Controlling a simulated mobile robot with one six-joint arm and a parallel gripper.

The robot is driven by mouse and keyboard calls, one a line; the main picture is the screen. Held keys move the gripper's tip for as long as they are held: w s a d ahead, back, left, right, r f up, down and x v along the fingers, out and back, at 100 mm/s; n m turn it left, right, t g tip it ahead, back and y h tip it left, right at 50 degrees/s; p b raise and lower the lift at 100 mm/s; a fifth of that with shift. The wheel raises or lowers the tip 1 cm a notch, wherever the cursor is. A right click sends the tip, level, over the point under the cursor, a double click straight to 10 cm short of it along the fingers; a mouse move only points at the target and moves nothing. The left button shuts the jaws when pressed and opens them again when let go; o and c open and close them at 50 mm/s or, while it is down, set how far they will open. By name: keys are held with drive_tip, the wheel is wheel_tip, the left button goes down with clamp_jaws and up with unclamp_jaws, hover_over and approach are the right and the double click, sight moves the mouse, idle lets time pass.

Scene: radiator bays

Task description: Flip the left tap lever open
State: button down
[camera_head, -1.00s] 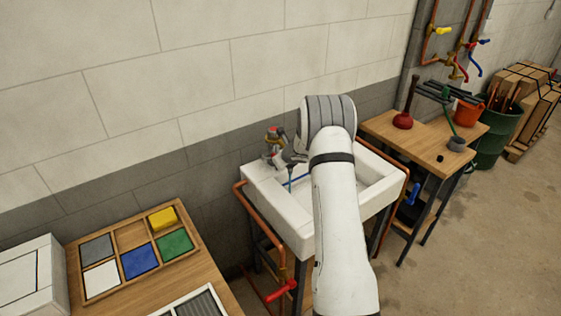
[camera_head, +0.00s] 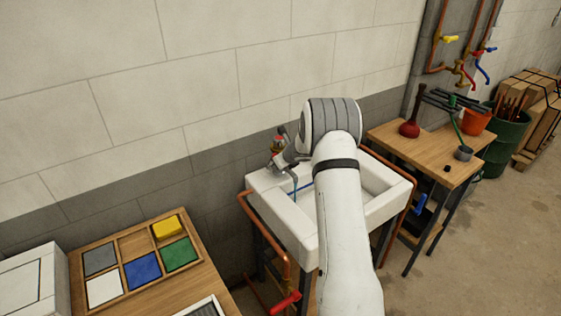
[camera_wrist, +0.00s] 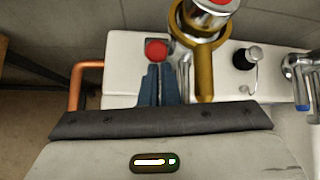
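In the wrist view, the left tap (camera_wrist: 208,6) shows a chrome top with a red centre, ringed by a brass-coloured piece whose arm points down the picture. A red round knob (camera_wrist: 157,50) is to its left. My gripper (camera_wrist: 158,70) has its blue-grey fingers close together, with nothing seen between them. Their tips lie just below the red knob; whether they touch it is unclear. In the head view, the tap (camera_head: 279,145) shows small beside my arm's end, and my wrist hides the fingers.
The white sink (camera_head: 276,208) lies under my arm. A black-topped chrome piece (camera_wrist: 246,58) and another chrome fitting (camera_wrist: 303,66) are right of the tap. A copper pipe (camera_wrist: 76,82) bends beside the sink's left edge. A wooden bench (camera_head: 415,150) stands right.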

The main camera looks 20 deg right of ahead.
drive_tip(key=shift+w+a+r, duration=0.2)
drive_tip(key=shift+w+r, duration=0.05)
drive_tip(key=shift+r, duration=0.2)
drive_tip(key=shift+w+a+r, duration=0.15)
drive_tip(key=shift+w+r, duration=0.1)
drive_tip(key=shift+r, duration=0.35)
wheel_tip(320, 180, up, 8)
drive_tip(key=s+p, duration=0.2)
drive_tip(key=p, duration=0.4)
drive_tip(key=shift+s+d, duration=0.3)
drive_tip(key=shift+s, duration=0.1)
drive_tip(key=s+a+r+n+g+y+b, duration=0.1)
drive_tip(key=s+a+r+n, duration=0.35)
drive_tip(key=s+n, duration=0.2)
drive_tip(key=s+a+r+n+g+y+b, duration=0.1)
drive_tip(key=s+a+r+n+b, duration=0.1)
drive_tip(key=s+a+r+n, duration=0.4)
drive_tip(key=s+a+r+n+g+b, duration=0.1)
drive_tip(key=s+a+r+n, duration=0.25)
drive_tip(key=s, duration=0.45)
drive_tip(key=s+d+f+n+g+h+b, duration=0.1)
drive_tip(key=s+n, duration=0.6)
drive_tip(key=s, duration=0.7)
drive_tip(key=s+f+n+g+h+b, duration=0.1)
drive_tip(key=s+f+n+h+b, duration=0.1)
drive_tip(key=s+n, duration=0.6)
drive_tip(key=s+f+b, duration=0.1)
drive_tip(key=s, duration=0.5)
drive_tip(key=shift+d+f+g+h, duration=0.25)
drive_tip(key=shift+d+g+h, duration=0.15)
